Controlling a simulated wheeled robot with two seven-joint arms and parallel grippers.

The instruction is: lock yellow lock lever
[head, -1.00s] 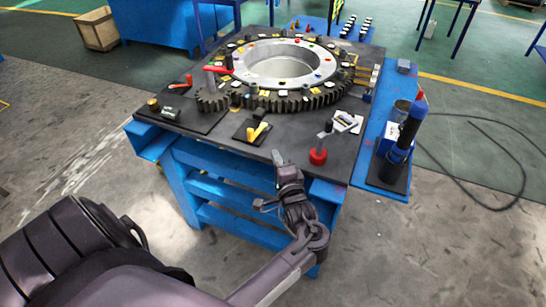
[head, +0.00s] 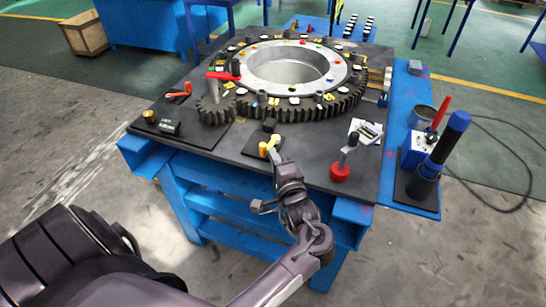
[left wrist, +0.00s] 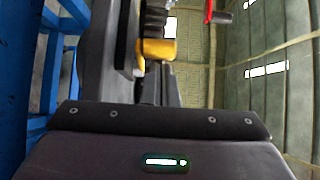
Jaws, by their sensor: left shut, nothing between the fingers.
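The yellow lock lever (head: 267,147) sits on a small black base plate (head: 252,149) near the front edge of the dark tabletop. My left gripper (head: 275,156) is at the lever in the head view, its fingertips just in front of it and covering part of it. The fingers are shut with nothing between them. Whether they touch the lever I cannot tell. In the left wrist view the lever shows as a yellow block (left wrist: 157,52) just beyond the fingers. My right gripper is not in view.
A large dark gear ring (head: 290,107) fills the back of the table (head: 215,150). A red-based lever (head: 341,172) stands to the right of my gripper, and a red-handled lever (head: 222,76) is at the small gear. A blue-topped cylinder (head: 440,150) stands at the right.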

